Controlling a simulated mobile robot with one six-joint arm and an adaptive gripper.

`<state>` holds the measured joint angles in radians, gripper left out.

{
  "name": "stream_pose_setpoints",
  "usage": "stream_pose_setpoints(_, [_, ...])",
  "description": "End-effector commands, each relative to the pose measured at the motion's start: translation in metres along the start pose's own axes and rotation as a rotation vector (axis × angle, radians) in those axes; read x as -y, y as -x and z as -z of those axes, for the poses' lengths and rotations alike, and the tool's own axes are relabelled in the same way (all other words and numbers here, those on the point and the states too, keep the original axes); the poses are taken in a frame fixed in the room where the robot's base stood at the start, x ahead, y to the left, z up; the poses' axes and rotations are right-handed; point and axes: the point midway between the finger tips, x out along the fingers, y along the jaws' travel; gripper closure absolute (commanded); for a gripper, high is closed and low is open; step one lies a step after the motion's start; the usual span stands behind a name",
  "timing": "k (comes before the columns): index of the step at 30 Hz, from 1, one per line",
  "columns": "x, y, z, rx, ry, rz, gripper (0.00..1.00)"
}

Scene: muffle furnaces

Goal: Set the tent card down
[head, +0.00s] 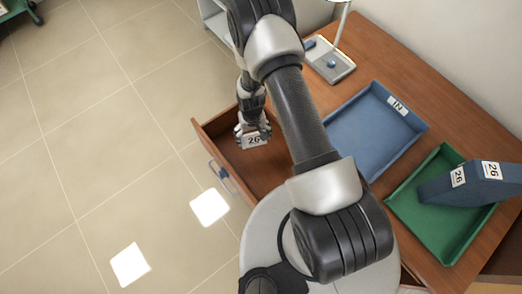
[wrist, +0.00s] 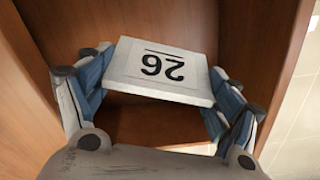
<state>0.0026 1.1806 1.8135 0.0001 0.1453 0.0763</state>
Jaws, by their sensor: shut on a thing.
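The tent card (head: 254,141) is white with a black 26 on it. My gripper (head: 253,132) is shut on it and holds it over the open wooden drawer (head: 262,175). In the wrist view the tent card (wrist: 160,68) sits between the two blue-padded fingers of my gripper (wrist: 160,95), its number upside down. The drawer's wooden walls and floor (wrist: 250,45) show around and beneath it. I cannot tell whether the card touches the drawer floor. My arm hides part of the drawer.
On the desk are a blue tray (head: 352,135) labelled IN and a green tray (head: 415,222). A lamp (head: 332,62) stands at the back. Open tiled floor lies to the left.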

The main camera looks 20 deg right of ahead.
Motion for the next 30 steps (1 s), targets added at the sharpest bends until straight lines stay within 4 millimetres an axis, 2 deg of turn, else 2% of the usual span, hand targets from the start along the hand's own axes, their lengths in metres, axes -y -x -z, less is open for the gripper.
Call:
stream_pose_setpoints(1, [0.000, -0.019, -0.002, 0.005, 0.000, 0.000, 0.41])
stream_pose_setpoints(3, [0.000, -0.038, -0.002, 0.005, 0.000, 0.000, 0.41])
stream_pose_setpoints(12, [0.000, -0.113, -0.002, 0.004, 0.000, 0.000, 0.41])
stream_pose_setpoints(15, [0.000, -0.126, -0.001, 0.002, 0.000, 0.000, 0.41])
stream_pose_setpoints(22, [0.000, -0.141, -0.001, 0.002, 0.000, 0.000, 0.41])
stream_pose_setpoints(27, [0.000, -0.169, -0.002, 0.003, 0.000, 0.000, 0.41])
stream_pose_setpoints(30, [0.000, -0.176, -0.001, 0.001, 0.000, 0.000, 0.41])
